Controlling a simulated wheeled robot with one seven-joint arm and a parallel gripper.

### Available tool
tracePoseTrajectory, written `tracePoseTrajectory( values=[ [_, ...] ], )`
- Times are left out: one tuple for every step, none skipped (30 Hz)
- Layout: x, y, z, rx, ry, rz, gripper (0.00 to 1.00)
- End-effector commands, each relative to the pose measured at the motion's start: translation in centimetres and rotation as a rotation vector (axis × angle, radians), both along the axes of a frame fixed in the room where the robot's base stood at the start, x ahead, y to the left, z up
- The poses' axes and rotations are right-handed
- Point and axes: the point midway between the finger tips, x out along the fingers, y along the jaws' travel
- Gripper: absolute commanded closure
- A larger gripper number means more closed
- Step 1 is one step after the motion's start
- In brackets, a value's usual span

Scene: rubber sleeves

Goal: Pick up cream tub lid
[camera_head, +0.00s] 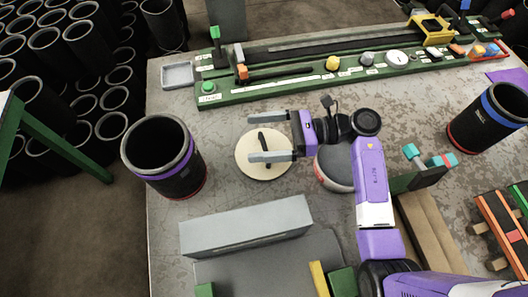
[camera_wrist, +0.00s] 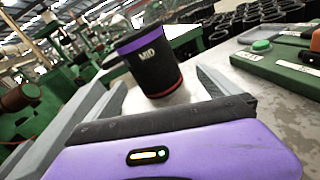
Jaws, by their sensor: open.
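The cream tub lid (camera_head: 280,170) is a round, flat cream disc with a dark bar handle across its middle. It lies on the worn grey table, left of centre. My gripper (camera_head: 252,138) is open and empty, with its two grey fingers pointing left over the lid's far half. One finger crosses above the lid and hides part of it and the handle; the other is beyond its far edge. Height above the lid is hard to tell. In the wrist view both fingers (camera_wrist: 163,80) are spread, and I cannot make out the lid there.
A black sleeve with a purple band (camera_head: 168,185) stands left of the lid; a blue-banded one (camera_head: 490,118) stands right. A round grey tub (camera_head: 336,172) is partly under my arm. A grey block (camera_head: 246,228) lies in front; a green-framed fixture (camera_head: 340,75) runs behind.

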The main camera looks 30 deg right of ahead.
Motion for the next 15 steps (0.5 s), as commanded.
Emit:
tracePoseTrajectory(
  values=[
    [0.6,-1.6,-1.2,-0.101,-0.025,0.041,0.0],
    [0.7,-2.3,-1.9,-0.152,-0.034,0.07,0.0],
    [0.7,-3.3,-2.7,-0.21,-0.043,0.103,0.0],
    [0.6,-3.9,-3.1,-0.245,-0.047,0.124,0.0],
    [0.6,-4.4,-3.5,-0.275,-0.05,0.145,0.0],
    [0.5,-5.0,-3.9,-0.308,-0.054,0.167,0.0],
    [0.4,-5.4,-4.1,-0.325,-0.055,0.18,0.0],
    [0.4,-5.7,-4.3,-0.341,-0.057,0.192,0.0],
    [0.2,-5.9,-4.5,-0.354,-0.057,0.205,0.0],
    [0.0,-5.8,-4.8,-0.361,-0.056,0.217,0.0],
    [-0.1,-5.6,-4.9,-0.366,-0.057,0.224,0.0],
    [-0.2,-5.4,-5.1,-0.369,-0.057,0.231,0.0],
    [-0.1,-5.1,-5.2,-0.371,-0.057,0.235,0.0],
    [-0.1,-4.9,-5.3,-0.371,-0.058,0.237,0.0],
    [0.0,-4.5,-5.5,-0.371,-0.059,0.236,0.0]
  ],
)
